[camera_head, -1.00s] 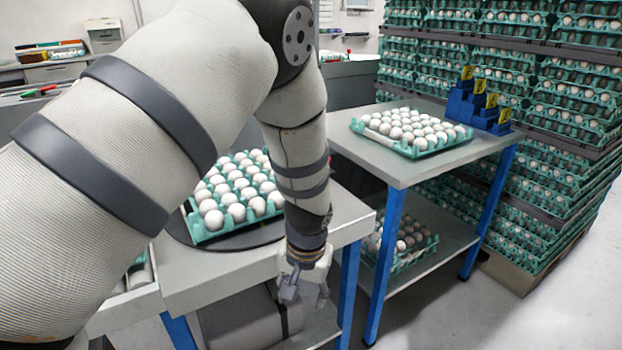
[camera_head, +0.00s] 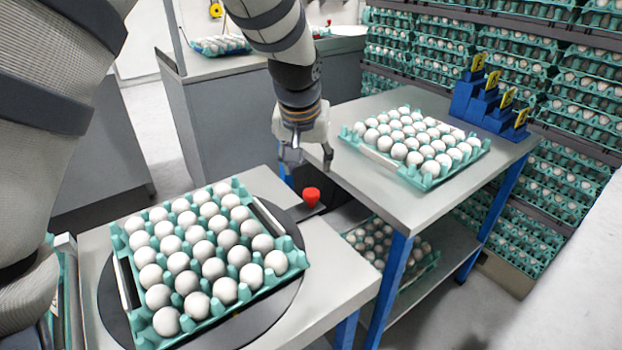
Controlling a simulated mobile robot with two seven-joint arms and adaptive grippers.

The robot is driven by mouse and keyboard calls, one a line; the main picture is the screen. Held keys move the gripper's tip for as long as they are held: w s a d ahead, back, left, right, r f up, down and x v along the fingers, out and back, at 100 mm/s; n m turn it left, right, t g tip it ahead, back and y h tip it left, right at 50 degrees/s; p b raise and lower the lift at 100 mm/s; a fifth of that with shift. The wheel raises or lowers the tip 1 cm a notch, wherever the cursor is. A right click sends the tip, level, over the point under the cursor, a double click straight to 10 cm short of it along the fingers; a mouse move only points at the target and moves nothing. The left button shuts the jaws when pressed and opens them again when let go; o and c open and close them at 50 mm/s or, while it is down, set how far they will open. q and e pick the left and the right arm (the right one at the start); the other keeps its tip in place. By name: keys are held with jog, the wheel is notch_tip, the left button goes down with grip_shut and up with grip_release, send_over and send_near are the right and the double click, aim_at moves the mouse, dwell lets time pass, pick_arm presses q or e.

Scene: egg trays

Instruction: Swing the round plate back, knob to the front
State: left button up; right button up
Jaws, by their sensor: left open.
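The round plate (camera_head: 262,325) is a dark disc on the grey table at the lower left. A green tray full of white eggs (camera_head: 123,262) lies on it and hides most of it. The red knob (camera_head: 312,196) stands on a short tab at the plate's right edge, toward the back right. My left gripper (camera_head: 308,162) is open and empty, fingers pointing down, a little behind and above the knob and apart from it. My right gripper is not in view.
A second egg tray (camera_head: 448,185) lies on the blue-legged table (camera_head: 411,217) to the right, with blue stepped blocks (camera_head: 487,104) behind it. Another tray is on its lower shelf. Tall stacks of egg trays (camera_head: 420,46) fill the back right.

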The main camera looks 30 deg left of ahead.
aim_at(311, 192)
pick_arm(q)
jog(key=x, duration=0.3)
jog(key=b+x, duration=0.1)
jog(key=x, duration=0.6)
jog(key=shift+s+d+f, duration=0.15)
jog(key=shift+s+f, duration=0.1)
jog(key=shift+s, duration=0.05)
jog(key=shift+w+f+b, duration=0.25)
jog(key=shift+f+b, duration=0.05)
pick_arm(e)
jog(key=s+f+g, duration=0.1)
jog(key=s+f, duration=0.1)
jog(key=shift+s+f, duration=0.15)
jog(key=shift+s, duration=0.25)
pick_arm(q)
grip_shut()
